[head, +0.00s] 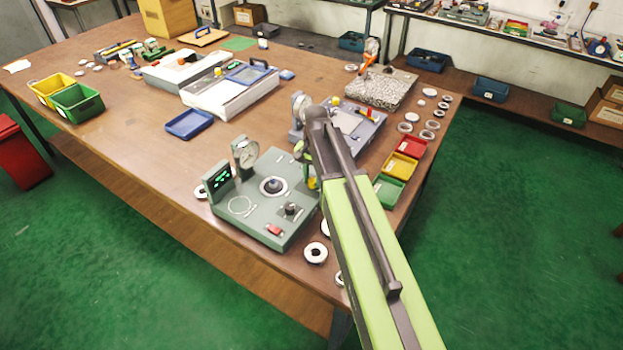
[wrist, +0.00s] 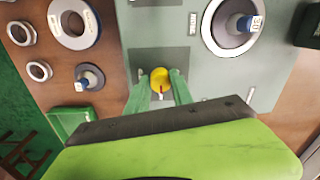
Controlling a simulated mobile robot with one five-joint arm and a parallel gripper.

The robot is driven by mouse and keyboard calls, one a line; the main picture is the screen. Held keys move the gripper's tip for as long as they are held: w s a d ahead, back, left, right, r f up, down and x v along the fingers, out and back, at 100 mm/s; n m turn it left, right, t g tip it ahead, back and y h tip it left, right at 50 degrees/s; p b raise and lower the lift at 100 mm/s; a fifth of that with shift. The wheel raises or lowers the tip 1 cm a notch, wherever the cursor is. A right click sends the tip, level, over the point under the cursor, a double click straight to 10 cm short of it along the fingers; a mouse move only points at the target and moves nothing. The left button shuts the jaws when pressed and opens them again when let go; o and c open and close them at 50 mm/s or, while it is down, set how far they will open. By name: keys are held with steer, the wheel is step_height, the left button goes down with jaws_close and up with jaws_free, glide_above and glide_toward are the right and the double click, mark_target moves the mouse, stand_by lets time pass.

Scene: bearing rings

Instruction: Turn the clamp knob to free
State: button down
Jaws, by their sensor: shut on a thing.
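The clamp knob (wrist: 160,77) is a round yellow knob with a small pointer mark in the wrist view. It sits on a grey-green panel (wrist: 160,35). My gripper (wrist: 159,84) has its two green fingers on either side of the knob, shut on it. In the head view, my gripper (head: 309,165) is at the right edge of the grey-green gauge device (head: 250,215), and a bit of yellow shows below it; my arm hides much of this spot. The knob's exact turn angle is too small to read.
A metal ring (wrist: 232,25) with a blue plug sits on the panel. Loose rings (wrist: 73,22) and a green bin (wrist: 68,120) are at left. In the head view, a dial gauge (head: 245,152) stands on the device, and yellow (head: 400,167) and red (head: 413,147) bins line the right.

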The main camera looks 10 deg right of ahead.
steer(key=shift+n, duration=0.3)
steer(key=n, duration=0.3)
steer(key=shift+n, duration=0.4)
steer(key=n, duration=0.4)
steer(key=shift+n, duration=0.3)
steer(key=n, duration=0.4)
steer(key=shift+w+n+g, duration=0.1)
steer(key=shift+n+g, duration=0.2)
steer(key=shift+n, duration=2.2)
steer(key=c, duration=1.1)
jaws_free()
